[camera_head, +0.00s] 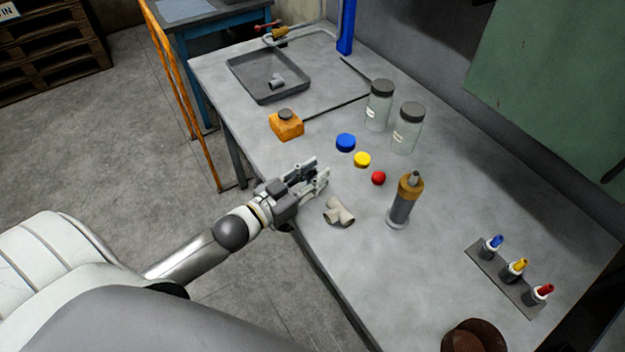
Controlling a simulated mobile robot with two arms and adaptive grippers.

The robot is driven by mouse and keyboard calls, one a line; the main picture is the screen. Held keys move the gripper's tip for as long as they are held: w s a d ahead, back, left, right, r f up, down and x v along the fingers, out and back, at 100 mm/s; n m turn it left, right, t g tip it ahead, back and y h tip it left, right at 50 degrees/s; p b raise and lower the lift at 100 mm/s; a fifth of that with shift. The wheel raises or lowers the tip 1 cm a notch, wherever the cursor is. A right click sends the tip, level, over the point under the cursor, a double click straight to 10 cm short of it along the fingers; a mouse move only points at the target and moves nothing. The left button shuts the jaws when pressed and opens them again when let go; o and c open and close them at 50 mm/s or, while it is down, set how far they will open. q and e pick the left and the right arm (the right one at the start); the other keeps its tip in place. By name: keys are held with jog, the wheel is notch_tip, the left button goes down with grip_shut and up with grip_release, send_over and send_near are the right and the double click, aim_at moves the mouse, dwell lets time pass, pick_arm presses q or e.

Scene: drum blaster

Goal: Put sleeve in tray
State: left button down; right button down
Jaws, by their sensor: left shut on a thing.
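My left gripper (316,172) is over the near left edge of the grey table. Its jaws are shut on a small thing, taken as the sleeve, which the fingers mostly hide. The dark grey tray (243,79) lies flat at the far left end of the table, well beyond the gripper. A small grey pipe piece (277,81) lies inside the tray. A beige branched pipe fitting (339,212) lies on the table just to the near right of the gripper. My right gripper is not in view.
An orange box-like container (286,124) stands between gripper and tray. Blue (346,142), yellow (362,159) and red (378,178) round pieces lie to the right. Two glass jars (379,105) (408,127), a grey-and-orange bottle (404,200) and a marker rack (505,276) stand farther right.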

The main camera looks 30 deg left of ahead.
pick_arm(q)
jog(key=shift+s+f+p, duration=0.1)
jog(key=shift+f+p, duration=0.35)
jog(key=shift+f, duration=0.45)
jog(key=c, duration=1.2)
grip_release()
jog(key=shift+f, duration=0.15)
jog(key=shift+o, duration=0.2)
